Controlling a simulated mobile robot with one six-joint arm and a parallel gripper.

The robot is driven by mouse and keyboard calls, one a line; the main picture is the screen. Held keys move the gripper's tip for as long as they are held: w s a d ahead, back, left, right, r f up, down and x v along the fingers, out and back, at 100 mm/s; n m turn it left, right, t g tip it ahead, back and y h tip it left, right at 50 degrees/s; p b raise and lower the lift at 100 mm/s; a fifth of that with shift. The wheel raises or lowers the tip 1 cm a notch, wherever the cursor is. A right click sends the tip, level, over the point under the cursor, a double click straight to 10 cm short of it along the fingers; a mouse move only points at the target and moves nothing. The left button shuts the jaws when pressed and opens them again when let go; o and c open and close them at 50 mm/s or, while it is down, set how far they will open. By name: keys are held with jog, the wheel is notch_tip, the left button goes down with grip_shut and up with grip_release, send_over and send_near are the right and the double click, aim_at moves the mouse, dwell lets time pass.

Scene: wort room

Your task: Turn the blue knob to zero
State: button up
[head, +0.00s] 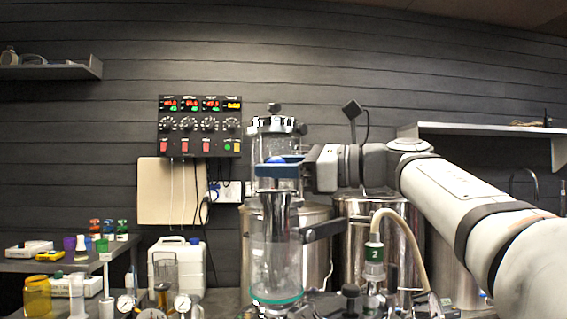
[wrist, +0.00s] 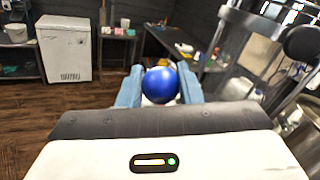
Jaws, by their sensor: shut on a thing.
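The blue knob (wrist: 160,84) is a shiny round ball between the two blue fingers of my gripper (wrist: 159,88) in the wrist view. The fingers are shut on it, one on each side. In the head view the knob (head: 277,160) shows as a small blue patch above the blue fingers of my gripper (head: 279,170). The gripper is in front of the upper part of a clear glass vessel (head: 275,262). The fingers hide most of the knob in the head view, and no scale or zero mark is readable.
A control panel (head: 201,126) with red displays hangs on the wall. Steel tanks (head: 372,240) stand behind the vessel. A hose with a green tag (head: 374,254) is right of it. A white canister (head: 177,266) and gauges (head: 183,303) stand left. Open floor (wrist: 60,125) shows in the wrist view.

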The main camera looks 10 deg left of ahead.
jog(key=shift+n+g+p, duration=0.45)
jog(key=shift+n+g, duration=0.65)
jog(key=shift+g, duration=0.55)
jog(key=shift+n+g+p, duration=0.4)
jog(key=shift+n+g, duration=0.7)
jog(key=shift+g, duration=0.85)
jog(key=o, duration=1)
jog(key=shift+c, duration=0.2)
jog(key=p+v, duration=0.1)
jog(key=v, duration=0.6)
jog(key=shift+d, duration=0.4)
